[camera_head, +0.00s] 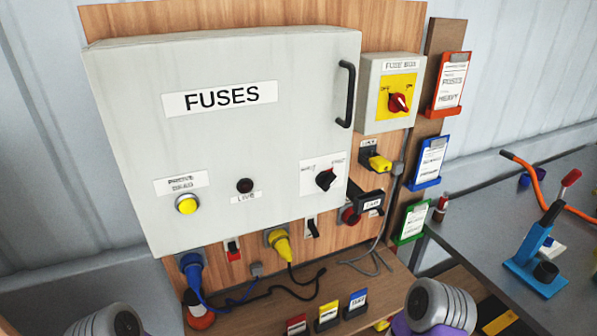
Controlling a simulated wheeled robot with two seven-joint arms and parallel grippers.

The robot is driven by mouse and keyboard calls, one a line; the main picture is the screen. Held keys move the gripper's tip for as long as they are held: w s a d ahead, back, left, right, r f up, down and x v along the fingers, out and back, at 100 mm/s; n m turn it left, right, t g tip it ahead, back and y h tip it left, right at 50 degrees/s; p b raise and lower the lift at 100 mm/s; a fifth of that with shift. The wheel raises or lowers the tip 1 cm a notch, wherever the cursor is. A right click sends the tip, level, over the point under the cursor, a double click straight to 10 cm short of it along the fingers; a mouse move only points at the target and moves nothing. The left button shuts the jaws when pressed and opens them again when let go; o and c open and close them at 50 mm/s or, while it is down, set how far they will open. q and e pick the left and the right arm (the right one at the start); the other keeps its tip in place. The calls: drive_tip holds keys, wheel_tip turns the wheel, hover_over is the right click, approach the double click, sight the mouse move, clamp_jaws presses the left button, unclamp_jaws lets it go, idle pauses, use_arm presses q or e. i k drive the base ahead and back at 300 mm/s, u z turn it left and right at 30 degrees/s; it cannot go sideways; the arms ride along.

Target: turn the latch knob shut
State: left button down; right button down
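The grey cabinet door (130,120) marked FUSES appears closed flat against its wooden backboard. A black knob (325,179) sits on a white label plate at the door's lower right, its nose tilted toward the upper right. The plate's small lettering is too blurred to read. I take this to be the latch knob, though no readable label says so. A black bar handle (346,94) is at the door's right edge. Neither of my grippers is in view. Only rounded grey parts of my arms show at the bottom edge, well below the knob.
Right of the door are a red rotary switch (398,103) on yellow, a yellow-handled lever (378,163) and a red-black knob (350,215). Blue plug (190,262), yellow plug (279,243) and cables hang below. A grey bench (500,225) holds tools at right.

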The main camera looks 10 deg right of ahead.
sight(325, 180)
drive_tip(key=z, duration=0.85)
drive_tip(key=k, duration=1.1)
drive_tip(key=z, duration=1.15)
drive_tip(key=i, duration=0.5)
drive_tip(key=u, duration=1.15)
drive_tip(key=i, duration=1.1)
drive_tip(key=u, duration=0.85)
